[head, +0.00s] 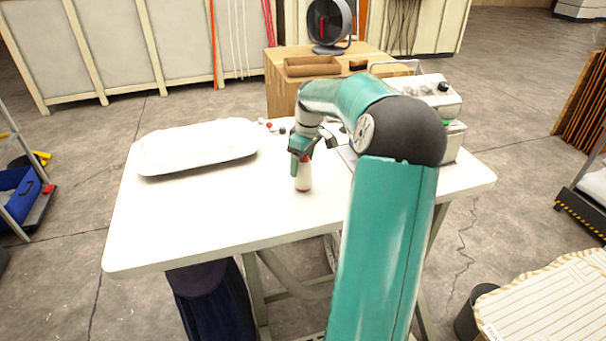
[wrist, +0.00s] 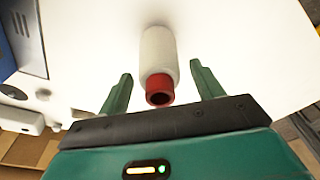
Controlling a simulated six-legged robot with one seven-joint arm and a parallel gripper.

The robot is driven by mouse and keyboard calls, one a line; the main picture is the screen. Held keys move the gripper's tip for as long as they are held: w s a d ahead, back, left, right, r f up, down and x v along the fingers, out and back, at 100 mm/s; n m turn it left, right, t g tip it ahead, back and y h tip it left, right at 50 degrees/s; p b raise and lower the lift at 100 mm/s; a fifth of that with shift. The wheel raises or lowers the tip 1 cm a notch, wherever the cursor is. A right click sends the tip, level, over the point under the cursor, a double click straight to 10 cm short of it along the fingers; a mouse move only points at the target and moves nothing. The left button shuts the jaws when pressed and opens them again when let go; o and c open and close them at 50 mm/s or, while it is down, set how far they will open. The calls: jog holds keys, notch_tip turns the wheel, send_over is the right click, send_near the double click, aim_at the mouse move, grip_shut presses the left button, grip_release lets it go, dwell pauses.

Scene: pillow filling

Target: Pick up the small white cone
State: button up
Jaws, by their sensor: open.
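The small white cone (head: 303,181) stands upright on the white table, near the middle, with a red top. In the wrist view the white cone (wrist: 158,50) shows its white body and a red open collar. My gripper (head: 301,157) is right at the cone's top, coming from above. In the wrist view my gripper (wrist: 161,72) is open, with one green finger on each side of the red collar. A gap shows between each finger and the cone. In the head view the arm and fingers hide part of the red top.
A white pillow (head: 197,147) lies on the left of the table (head: 230,205). A grey and white machine (head: 440,100) stands at the back right, partly behind my arm. The table's front left is clear.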

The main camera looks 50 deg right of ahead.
jog(key=shift+s+r, duration=0.1)
jog(key=shift+s, duration=0.05)
jog(key=shift+c, duration=1.1)
jog(key=c, duration=0.9)
jog(key=shift+c, duration=0.2)
